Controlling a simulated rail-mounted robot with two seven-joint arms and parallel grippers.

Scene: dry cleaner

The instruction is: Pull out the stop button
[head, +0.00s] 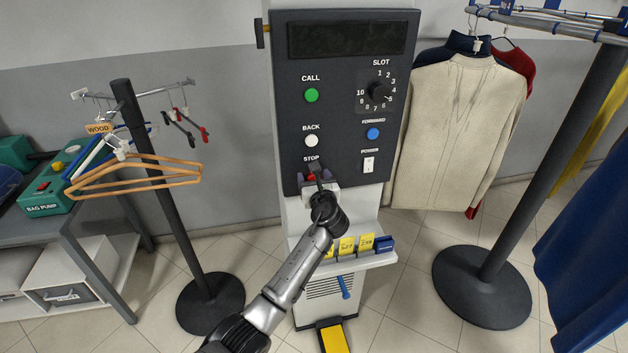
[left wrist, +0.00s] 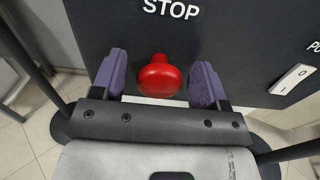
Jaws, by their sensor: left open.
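The red stop button (left wrist: 159,76) sits on the dark control panel (head: 294,105), under the white STOP label (left wrist: 171,9). In the head view my left gripper and wrist cover most of the button, and only a bit of red shows. My left gripper (left wrist: 161,80) is open, with one purple finger pad on each side of the button. In the left wrist view a gap shows between the button and each pad. How far the button stands out from the panel I cannot tell. My right gripper is in neither view.
The panel also has a green call button (head: 311,95), a white back button (head: 311,141), a blue forward button (head: 373,134), a slot dial (head: 378,92) and a power switch (head: 368,165). A shelf with yellow tags (head: 347,246) is below. Garment racks stand on both sides.

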